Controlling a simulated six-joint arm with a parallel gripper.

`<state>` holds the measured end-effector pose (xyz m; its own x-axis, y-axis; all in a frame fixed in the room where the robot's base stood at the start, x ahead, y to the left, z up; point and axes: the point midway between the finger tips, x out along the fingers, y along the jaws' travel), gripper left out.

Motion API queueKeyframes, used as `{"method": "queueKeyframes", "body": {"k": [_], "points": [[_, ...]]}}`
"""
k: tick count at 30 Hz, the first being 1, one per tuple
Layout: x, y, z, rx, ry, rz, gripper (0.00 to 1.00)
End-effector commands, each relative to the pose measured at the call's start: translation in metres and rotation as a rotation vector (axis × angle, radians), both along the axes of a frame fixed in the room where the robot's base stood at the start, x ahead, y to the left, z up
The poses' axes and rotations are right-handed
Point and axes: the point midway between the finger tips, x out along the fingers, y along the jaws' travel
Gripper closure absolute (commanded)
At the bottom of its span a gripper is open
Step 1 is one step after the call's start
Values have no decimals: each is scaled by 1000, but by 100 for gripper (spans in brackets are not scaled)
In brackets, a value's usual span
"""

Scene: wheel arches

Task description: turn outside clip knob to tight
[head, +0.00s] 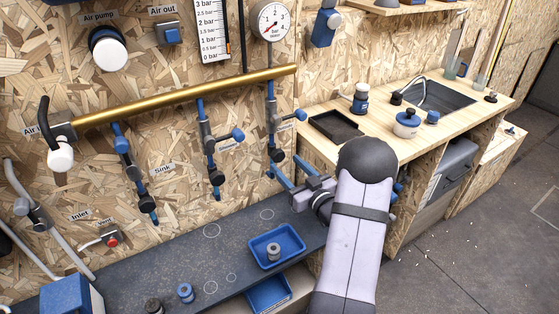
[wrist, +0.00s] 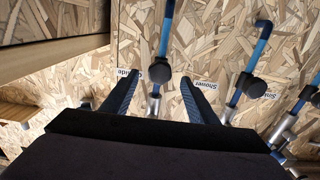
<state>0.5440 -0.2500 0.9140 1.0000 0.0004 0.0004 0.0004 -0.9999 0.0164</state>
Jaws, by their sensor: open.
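The rightmost blue pipe hangs from the brass rail beside a small label that reads as Outside (wrist: 125,73). It carries a grey clip and a round dark knob (head: 277,155), which also shows in the wrist view (wrist: 160,70). My gripper (head: 276,170) is at the lower part of this pipe, its blue fingers pointing at the wall. In the wrist view my gripper (wrist: 158,80) is open, one finger on each side of the knob. The knob's turned position is not readable.
Similar pipes with clips hang to the left, the Shower one (head: 212,150) and the Sink one (head: 133,170). The brass rail (head: 185,95) runs above. Below is a dark shelf with a blue tray (head: 277,247). A wooden counter (head: 385,135) with a sink stands at right.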

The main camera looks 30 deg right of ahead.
Motion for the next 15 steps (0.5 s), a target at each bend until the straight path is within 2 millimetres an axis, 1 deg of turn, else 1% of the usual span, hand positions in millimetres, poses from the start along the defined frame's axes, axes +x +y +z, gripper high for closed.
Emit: {"method": "queueKeyframes", "body": {"k": [1,3,6,11,15], "points": [[0,0,-3,-55,0,0,46],[0,0,-2,-119,0,0,46],[0,0,-1,-166,0,0,46],[3,0,0,-174,1,0,46],[14,1,0,-173,1,3,46]]}}
